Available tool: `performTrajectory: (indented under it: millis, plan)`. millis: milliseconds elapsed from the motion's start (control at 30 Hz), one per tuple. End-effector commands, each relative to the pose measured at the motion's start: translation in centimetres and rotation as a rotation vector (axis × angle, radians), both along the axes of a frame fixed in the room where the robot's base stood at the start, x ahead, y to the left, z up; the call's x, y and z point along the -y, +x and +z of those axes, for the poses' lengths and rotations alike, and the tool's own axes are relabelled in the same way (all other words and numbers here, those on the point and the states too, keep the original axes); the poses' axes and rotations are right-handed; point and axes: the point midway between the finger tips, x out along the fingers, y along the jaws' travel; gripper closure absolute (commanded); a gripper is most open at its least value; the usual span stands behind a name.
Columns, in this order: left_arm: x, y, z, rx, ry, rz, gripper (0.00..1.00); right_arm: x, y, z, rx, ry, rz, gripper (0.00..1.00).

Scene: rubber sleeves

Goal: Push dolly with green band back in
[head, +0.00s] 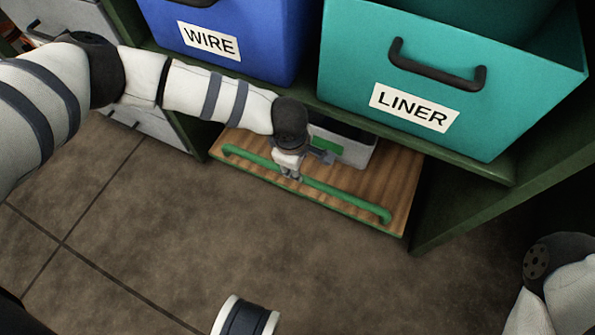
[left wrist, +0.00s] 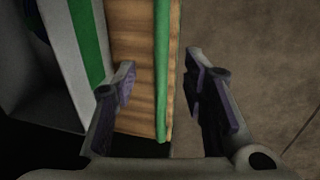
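The low wooden dolly (head: 385,180) stands partly out from under the shelf unit, with a green rail (head: 345,196) along its front. A pale bin (head: 355,150) with a green band (head: 326,145) sits on it; the left wrist view shows the band (left wrist: 87,40) too. My left gripper (head: 289,174) is over the front of the dolly, at the rail. In the left wrist view its fingers (left wrist: 162,88) are apart, one on each side of the green rail (left wrist: 162,60). I cannot tell whether they touch it. My right gripper is out of view.
A blue WIRE bin (head: 270,50) and a teal LINER bin (head: 450,75) stand on the shelf above the dolly. The green shelf's right upright (head: 480,205) is beside the dolly. The tiled floor (head: 150,230) in front is mostly clear.

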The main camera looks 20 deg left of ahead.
Motion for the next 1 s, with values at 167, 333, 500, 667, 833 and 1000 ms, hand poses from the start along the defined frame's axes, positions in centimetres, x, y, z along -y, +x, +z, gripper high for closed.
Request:
performTrajectory:
  millis: [167,333,500,667,833,1000]
  plan:
    - [0.0,0.5,-5.8,-0.011,0.000,-0.001,0.60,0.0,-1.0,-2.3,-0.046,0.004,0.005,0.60]
    - [0.1,1.3,-9.0,-0.008,0.001,-0.003,0.60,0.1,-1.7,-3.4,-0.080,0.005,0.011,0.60]
    - [0.1,1.8,-10.3,-0.003,0.000,-0.006,0.60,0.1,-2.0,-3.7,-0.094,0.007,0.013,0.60]
    - [0.1,1.9,-10.2,0.000,0.000,-0.006,0.60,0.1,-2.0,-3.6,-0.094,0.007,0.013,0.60]
    - [0.1,1.9,-10.2,-0.001,0.001,-0.007,0.76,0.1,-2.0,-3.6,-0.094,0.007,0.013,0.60]
    - [0.1,1.8,-10.2,-0.001,0.001,-0.007,1.00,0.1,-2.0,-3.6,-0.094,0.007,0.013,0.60]
